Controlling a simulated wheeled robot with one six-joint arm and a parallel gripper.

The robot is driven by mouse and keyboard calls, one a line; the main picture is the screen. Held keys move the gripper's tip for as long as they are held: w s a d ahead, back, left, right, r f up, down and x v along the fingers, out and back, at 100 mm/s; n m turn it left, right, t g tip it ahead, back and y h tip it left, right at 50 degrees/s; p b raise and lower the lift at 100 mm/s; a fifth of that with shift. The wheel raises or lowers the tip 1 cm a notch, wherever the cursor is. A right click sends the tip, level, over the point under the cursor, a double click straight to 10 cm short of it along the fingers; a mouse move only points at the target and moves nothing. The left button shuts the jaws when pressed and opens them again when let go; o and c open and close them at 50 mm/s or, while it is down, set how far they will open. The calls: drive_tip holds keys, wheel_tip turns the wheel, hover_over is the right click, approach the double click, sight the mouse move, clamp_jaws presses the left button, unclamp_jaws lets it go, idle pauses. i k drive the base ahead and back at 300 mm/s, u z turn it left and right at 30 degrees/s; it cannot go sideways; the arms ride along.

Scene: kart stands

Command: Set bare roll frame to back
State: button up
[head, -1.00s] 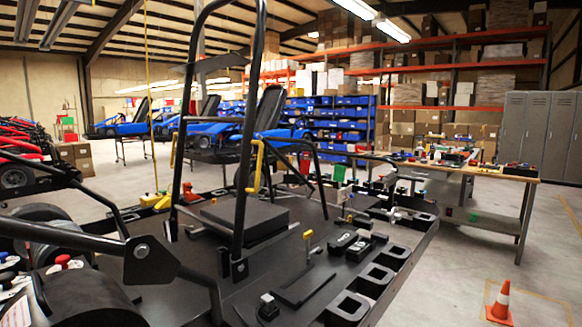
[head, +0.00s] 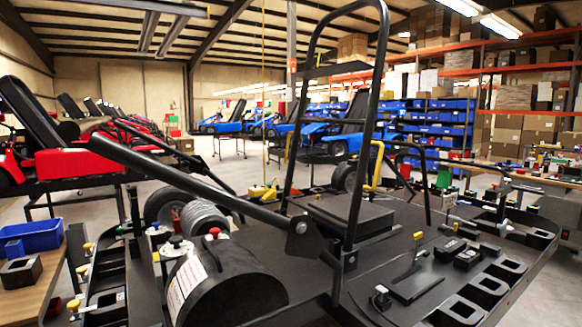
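A black tubular roll frame (head: 369,130) stands on a black kart deck (head: 372,290), in the middle of the head view. A yellow handle (head: 376,166) sits on the hoop's side. My gripper is not in view.
A black cylinder with a label (head: 225,285) and wheels (head: 205,219) lie left of the hoop. A wooden bench with a blue bin (head: 32,236) is at the left edge. Red karts (head: 78,162) stand behind it. Open floor (head: 215,171) shows between them and the deck.

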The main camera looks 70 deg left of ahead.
sight(309, 73)
drive_tip(key=u, duration=1.6)
